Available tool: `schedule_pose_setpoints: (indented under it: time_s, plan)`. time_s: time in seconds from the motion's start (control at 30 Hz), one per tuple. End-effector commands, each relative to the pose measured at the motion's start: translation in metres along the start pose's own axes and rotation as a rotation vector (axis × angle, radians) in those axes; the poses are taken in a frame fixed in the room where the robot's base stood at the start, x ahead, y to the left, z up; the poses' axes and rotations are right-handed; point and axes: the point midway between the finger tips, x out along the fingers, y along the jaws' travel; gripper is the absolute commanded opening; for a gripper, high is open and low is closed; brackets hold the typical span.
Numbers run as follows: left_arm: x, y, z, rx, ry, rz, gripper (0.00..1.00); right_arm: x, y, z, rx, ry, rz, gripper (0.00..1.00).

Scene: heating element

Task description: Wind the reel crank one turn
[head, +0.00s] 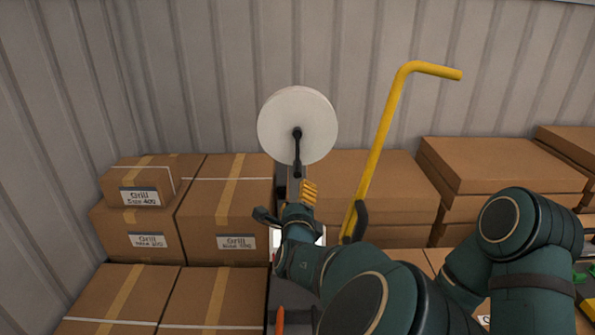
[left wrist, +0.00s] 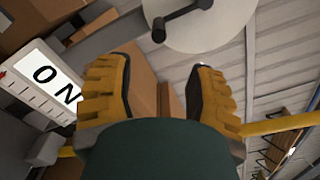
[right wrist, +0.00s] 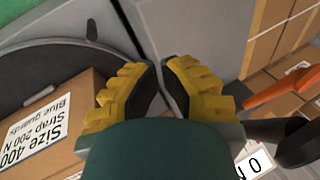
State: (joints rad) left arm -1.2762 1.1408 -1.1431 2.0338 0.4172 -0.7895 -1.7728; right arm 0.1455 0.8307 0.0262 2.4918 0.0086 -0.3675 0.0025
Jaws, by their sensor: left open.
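The reel is a white disc (head: 311,112) upright near the back wall in the head view. Its dark crank (head: 297,155) hangs down from the hub. In the left wrist view the reel (left wrist: 215,25) is at the top, with the crank's knob (left wrist: 158,32) at its left. My left gripper (head: 309,191) is just below the crank in the head view. In the left wrist view it (left wrist: 160,85) is open and empty, with the crank beyond its fingertips, apart from them. My right gripper (right wrist: 160,68) has its fingertips together with nothing visible between them; the head view does not show it.
Stacked cartons (head: 235,210) stand left and right of the reel. A bent yellow bar (head: 380,140) rises right of it. A white "0 N" display (left wrist: 50,85) is left of the left fingers. An orange handle (right wrist: 285,85) and a labelled carton (right wrist: 50,115) flank the right gripper.

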Motion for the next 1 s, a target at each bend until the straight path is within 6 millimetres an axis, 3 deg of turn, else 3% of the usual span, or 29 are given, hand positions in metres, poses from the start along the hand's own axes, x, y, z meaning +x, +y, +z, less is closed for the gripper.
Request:
schedule_pose_setpoints:
  time_s: [0.5, 0.73, 1.0]
  plan:
    - [0.095, 0.001, 0.001, -0.001, 0.000, 0.002, 0.54, -0.010, -0.003, -0.001, 0.000, 0.001, -0.002, 0.00]
    - [0.115, 0.002, 0.000, -0.001, 0.000, 0.003, 0.54, -0.012, -0.004, -0.002, 0.000, 0.001, -0.002, 0.00]
    - [0.119, 0.002, 0.000, -0.002, 0.001, 0.003, 0.54, -0.012, -0.004, -0.002, 0.000, 0.000, -0.003, 0.00]
